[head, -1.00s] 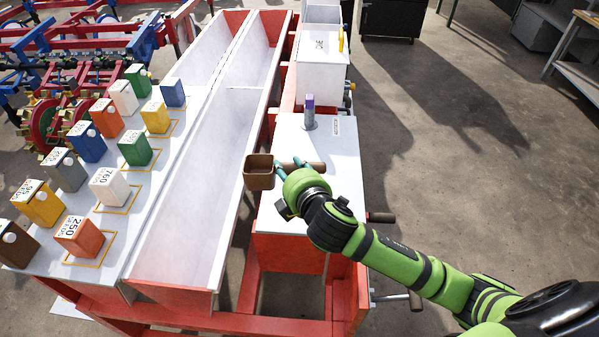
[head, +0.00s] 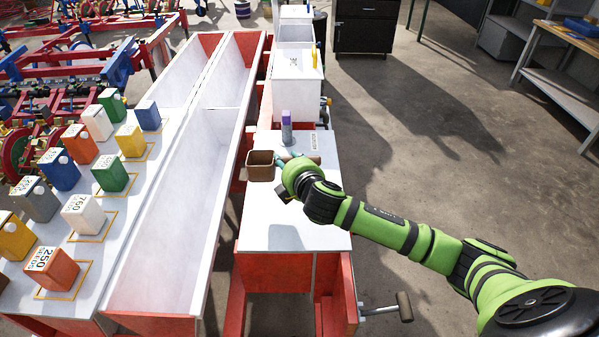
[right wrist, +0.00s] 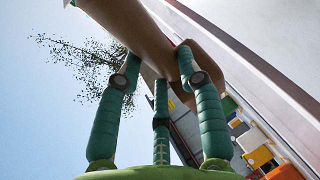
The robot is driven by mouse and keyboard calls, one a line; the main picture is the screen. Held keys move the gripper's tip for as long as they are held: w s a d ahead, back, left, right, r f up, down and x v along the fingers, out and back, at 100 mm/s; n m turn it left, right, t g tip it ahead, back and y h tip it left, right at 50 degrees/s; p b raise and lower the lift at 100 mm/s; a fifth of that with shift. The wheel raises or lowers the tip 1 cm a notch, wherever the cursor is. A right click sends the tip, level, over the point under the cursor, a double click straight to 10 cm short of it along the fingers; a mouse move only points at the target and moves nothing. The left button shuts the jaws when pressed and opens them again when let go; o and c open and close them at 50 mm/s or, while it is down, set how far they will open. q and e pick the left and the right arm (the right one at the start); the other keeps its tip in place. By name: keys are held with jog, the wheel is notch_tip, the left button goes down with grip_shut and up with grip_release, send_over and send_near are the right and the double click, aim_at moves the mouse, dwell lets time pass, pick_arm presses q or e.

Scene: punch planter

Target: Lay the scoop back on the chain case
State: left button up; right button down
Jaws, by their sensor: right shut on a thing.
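The scoop (head: 261,165) is brown, with a square cup and a round handle. In the head view it shows over the left edge of the white-topped case (head: 300,236), which I take for the chain case. My right gripper (head: 285,163) is shut on the scoop's handle. In the right wrist view the handle (right wrist: 135,30) crosses between the green fingers. I cannot tell whether the scoop touches the top or hangs above it. My left gripper is not in view.
Long white troughs (head: 165,200) lie to the left, then several coloured jugs (head: 52,268). A white box (head: 298,90) stands behind. The case top's near part is bare.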

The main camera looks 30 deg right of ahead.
jog(key=d+f, duration=0.1)
jog(key=w+d+f, duration=0.1)
jog(key=d, duration=0.1)
jog(key=w+d+f, duration=0.1)
jog(key=d, duration=0.1)
jog(key=shift+w+d+f, duration=0.25)
jog(key=shift+d+f, duration=0.1)
jog(key=shift+f, duration=0.1)
notch_tip(320, 180, down, 2)
jog(key=shift+f, duration=0.1)
jog(key=shift+f+p, duration=0.35)
jog(key=shift+f, duration=0.25)
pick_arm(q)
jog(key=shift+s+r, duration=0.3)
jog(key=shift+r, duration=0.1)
pick_arm(e)
jog(key=c, duration=0.8)
grip_release()
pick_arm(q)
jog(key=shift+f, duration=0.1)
pick_arm(e)
jog(key=shift+f+b, duration=0.25)
jog(key=shift+b, duration=0.1)
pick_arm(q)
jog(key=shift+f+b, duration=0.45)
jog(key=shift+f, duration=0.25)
pick_arm(e)
jog(key=shift+v, duration=3.55)
